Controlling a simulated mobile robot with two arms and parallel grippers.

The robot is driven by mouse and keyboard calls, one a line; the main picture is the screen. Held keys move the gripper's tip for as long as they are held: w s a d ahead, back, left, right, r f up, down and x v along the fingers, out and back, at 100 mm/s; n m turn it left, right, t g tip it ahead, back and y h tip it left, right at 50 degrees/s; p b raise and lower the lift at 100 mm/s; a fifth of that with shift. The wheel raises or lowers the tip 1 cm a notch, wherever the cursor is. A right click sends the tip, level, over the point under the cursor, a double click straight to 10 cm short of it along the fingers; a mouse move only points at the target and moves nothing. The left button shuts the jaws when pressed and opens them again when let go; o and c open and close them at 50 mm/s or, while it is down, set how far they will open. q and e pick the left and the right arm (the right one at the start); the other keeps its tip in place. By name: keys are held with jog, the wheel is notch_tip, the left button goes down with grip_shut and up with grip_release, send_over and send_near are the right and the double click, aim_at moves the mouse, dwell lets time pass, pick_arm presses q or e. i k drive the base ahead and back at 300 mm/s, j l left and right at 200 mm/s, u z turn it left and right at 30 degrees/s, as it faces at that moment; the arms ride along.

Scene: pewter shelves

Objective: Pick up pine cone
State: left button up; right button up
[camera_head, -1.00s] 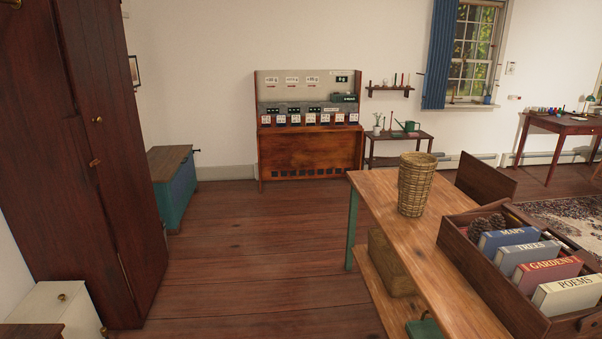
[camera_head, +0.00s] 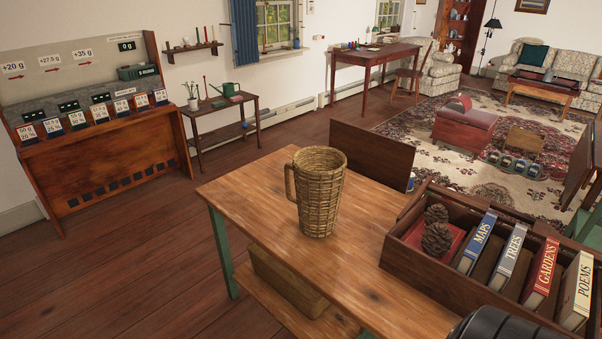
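Two brown pine cones, a nearer one (camera_head: 437,240) and a farther one (camera_head: 436,214), sit close together in the left part of a wooden box (camera_head: 398,252). They rest on or against a red item (camera_head: 449,243) that they partly cover. The box stands on the wooden table (camera_head: 262,205). Neither of my grippers can be made out. A dark rounded shape at the bottom right edge looks like part of my own arm, with no fingers showing.
Books titled Maps (camera_head: 476,241), Trees (camera_head: 507,257), Gardens (camera_head: 540,273) and Poems (camera_head: 575,291) stand in the same box, right of the cones. A tall wicker basket (camera_head: 319,195) with a handle stands left of the box. The table's front left is clear.

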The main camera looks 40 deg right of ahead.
aim_at(438, 241)
jog(key=i+j+z, duration=0.1)
jog(key=i+z, duration=0.35)
jog(key=i+j+z, duration=0.15)
jog(key=z, duration=0.25)
jog(key=i+j+z, duration=0.3)
jog(key=z, duration=0.15)
jog(key=i+j+z, duration=0.3)
jog(key=z, duration=0.15)
jog(key=i+j+z, duration=0.1)
jog(key=j+z, duration=0.3)
jog(key=j, duration=0.15)
